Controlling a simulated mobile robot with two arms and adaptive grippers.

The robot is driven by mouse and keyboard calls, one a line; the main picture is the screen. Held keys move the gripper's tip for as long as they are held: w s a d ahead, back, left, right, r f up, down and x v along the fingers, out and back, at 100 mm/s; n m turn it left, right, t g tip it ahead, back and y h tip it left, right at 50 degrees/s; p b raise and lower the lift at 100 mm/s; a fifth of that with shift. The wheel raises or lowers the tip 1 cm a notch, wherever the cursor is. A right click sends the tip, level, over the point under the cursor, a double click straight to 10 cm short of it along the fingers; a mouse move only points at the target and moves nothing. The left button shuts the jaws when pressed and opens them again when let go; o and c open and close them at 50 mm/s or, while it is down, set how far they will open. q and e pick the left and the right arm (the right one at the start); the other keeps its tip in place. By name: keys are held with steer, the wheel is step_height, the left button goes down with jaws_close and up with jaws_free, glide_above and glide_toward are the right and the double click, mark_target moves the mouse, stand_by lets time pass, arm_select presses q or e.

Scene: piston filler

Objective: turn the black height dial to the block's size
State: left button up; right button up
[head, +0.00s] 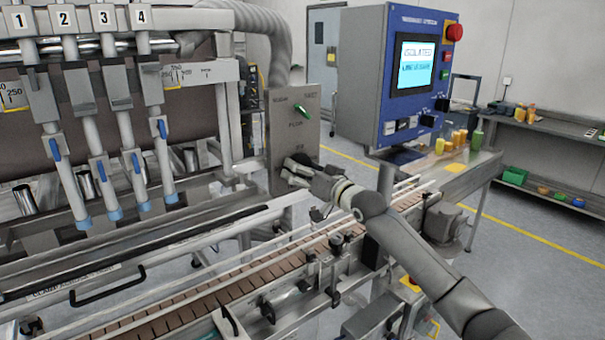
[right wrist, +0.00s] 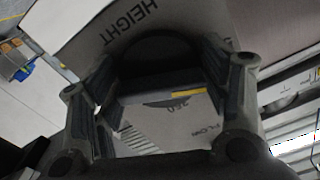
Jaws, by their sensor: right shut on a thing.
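My right gripper (head: 297,172) reaches in from the lower right to the grey control panel (head: 291,130) in the head view. In the right wrist view its two fingers (right wrist: 160,95) are on either side of the black height dial (right wrist: 155,50) and shut on it. The word HEIGHT is beside the dial, upside down. A small scale with a number and a yellow strip (right wrist: 188,94) shows between the fingers; I cannot read the dial's setting surely. In the head view the hand mostly hides the dial. I cannot pick out the block. My left gripper is not in view.
A green switch (head: 303,112) sits higher on the panel. A blue control box (head: 395,80) with a lit screen stands to the right. The conveyor (head: 250,284) runs below my right arm. Numbered filling nozzles with blue tips (head: 115,213) hang at the left.

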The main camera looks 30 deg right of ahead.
steer(key=shift+f+n, duration=0.15)
steer(key=shift+n, duration=0.85)
steer(key=o, duration=0.9)
steer(key=shift+s, duration=0.1)
steer(key=shift+s+d, duration=0.15)
steer(key=shift+s, duration=1.8)
steer(key=shift+s+d, duration=0.2)
steer(key=shift+s, duration=1.75)
steer(key=shift+s+d, duration=0.15)
steer(key=shift+s, duration=1.8)
